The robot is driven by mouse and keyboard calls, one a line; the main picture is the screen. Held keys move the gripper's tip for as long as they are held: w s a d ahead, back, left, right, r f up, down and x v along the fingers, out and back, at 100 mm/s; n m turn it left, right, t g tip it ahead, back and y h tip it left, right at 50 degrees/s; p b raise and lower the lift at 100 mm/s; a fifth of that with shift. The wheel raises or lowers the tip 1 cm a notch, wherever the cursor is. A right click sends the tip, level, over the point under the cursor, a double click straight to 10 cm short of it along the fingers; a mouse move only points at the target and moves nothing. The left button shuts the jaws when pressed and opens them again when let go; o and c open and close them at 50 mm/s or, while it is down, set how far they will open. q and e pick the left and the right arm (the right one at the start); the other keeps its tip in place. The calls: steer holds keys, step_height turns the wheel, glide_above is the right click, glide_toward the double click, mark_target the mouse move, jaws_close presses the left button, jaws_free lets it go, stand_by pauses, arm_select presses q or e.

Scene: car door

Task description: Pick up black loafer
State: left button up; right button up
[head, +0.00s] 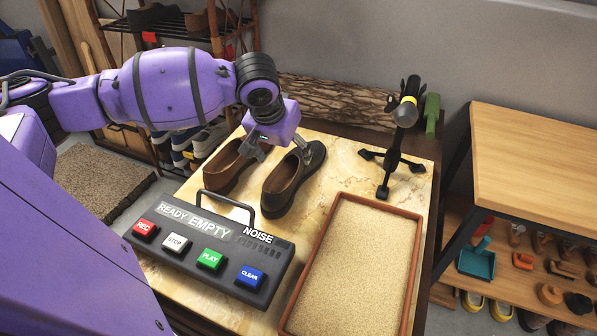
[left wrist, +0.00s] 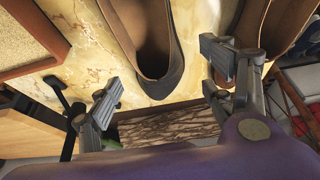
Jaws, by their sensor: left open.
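Two loafers stand side by side on the marble-patterned table top (head: 335,166). The dark, nearly black loafer with a brown lining (head: 273,199) is on the right, and a brown loafer (head: 225,174) is on the left. My left gripper (head: 279,150) is open and empty above the far ends of the shoes, pointing down. In the left wrist view, the near end of the dark loafer (left wrist: 161,88) lies between the spread fingers (left wrist: 165,80), apart from both. The brown loafer (left wrist: 265,25) is partly hidden behind the right-hand finger. My right gripper is not in view.
A sound box (head: 215,240) with coloured buttons and a handle stands close in front of the shoes. A sand-filled tray (head: 318,250) is at right. A black tripod stand (head: 393,160) stands behind the tray. A log (head: 340,98) lies behind the table top.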

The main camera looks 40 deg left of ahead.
mark_target(293, 161)
arm_select(q)
steer(key=x, duration=0.3)
steer(key=b+x, duration=0.1)
steer(key=shift+w+d+f, duration=0.25)
steer(key=shift+w, duration=0.25)
steer(key=shift+w+a+f, duration=0.1)
steer(key=shift+w+f, duration=0.05)
steer(key=shift+f, duration=0.15)
steer(key=c, duration=1.6)
steer(key=shift+o, duration=0.2)
step_height(293, 161, up, 10)
steer(key=p, duration=0.1)
steer(key=shift+p, duration=0.35)
